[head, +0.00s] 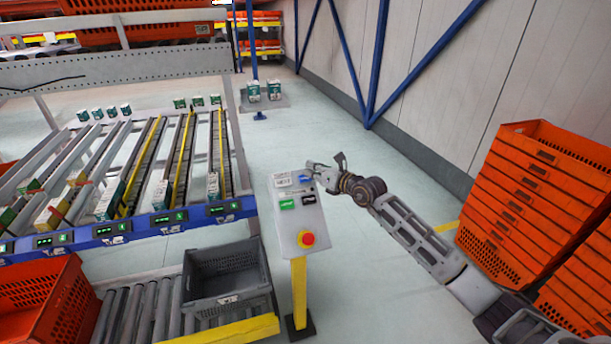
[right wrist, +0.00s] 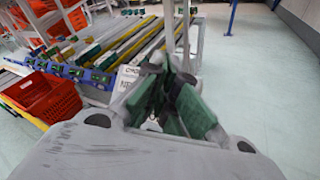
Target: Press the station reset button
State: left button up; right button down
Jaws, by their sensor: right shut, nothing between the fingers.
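The button station (head: 299,222) is a pale grey sloped panel on a yellow post. It carries a blue button (head: 304,179) at the top, a green button (head: 288,203), a black button (head: 308,198) and a round red knob on yellow (head: 306,239). The lettering is too small to read surely. My right gripper (head: 313,172) is shut and empty at the panel's upper right edge, close to the blue button; I cannot tell if it touches. In the right wrist view its green-padded fingers (right wrist: 172,100) hide most of the panel. My left gripper is out of view.
A grey crate (head: 228,303) sits on the roller conveyor (head: 137,312) left of the post, with an orange tote (head: 45,300) beyond it. A flow rack (head: 115,232) with small boxes stands at left. Stacked orange totes (head: 540,200) stand at right.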

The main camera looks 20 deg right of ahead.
jog(key=shift+s+r+p, duration=0.85)
jog(key=shift+r+p, duration=0.3)
jog(key=shift+p, duration=0.05)
